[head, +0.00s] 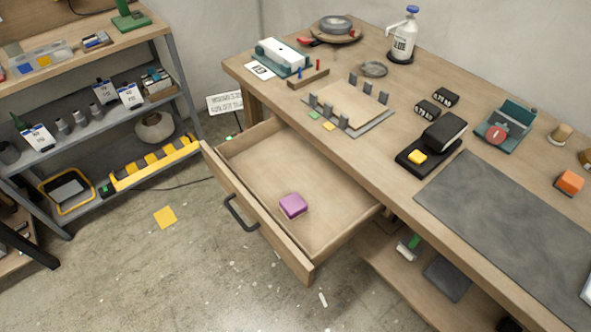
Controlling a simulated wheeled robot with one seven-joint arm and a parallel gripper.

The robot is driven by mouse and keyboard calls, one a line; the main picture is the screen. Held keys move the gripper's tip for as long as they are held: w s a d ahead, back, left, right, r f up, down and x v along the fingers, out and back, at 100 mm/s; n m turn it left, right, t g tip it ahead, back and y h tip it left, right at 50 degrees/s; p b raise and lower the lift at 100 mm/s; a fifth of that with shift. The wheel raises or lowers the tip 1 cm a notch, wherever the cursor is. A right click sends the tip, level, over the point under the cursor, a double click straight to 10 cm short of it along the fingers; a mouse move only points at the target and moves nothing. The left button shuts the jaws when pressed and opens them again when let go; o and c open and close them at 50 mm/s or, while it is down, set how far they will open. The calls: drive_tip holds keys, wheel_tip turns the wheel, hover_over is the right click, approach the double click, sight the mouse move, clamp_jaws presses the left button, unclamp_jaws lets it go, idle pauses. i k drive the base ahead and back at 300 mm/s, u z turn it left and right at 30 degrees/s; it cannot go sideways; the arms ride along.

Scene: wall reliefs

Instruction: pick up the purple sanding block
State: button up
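The purple sanding block (293,205) is a small rounded block. It lies on the floor of the open wooden drawer (262,165), close to the drawer's front panel and a little right of the black handle (240,214). Nothing covers the block. The drawer is pulled out from under the workbench (340,60) and holds nothing else that I can see. My gripper is not in view.
The drawer front and side walls rise around the block. The bench top above carries a clamp fixture (350,104), a glue bottle (403,38), a black device (432,143) and a dark mat (500,230). A loaded shelf (90,120) stands left. The concrete floor before the drawer is mostly clear.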

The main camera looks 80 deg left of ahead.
sight(293, 206)
drive_tip(key=u, duration=1.8)
drive_tip(key=k, duration=1.3)
drive_tip(key=z, duration=0.05)
drive_tip(key=i, duration=0.45)
drive_tip(key=u, duration=0.8)
drive_tip(key=i, duration=1.5)
drive_tip(key=z, duration=1)
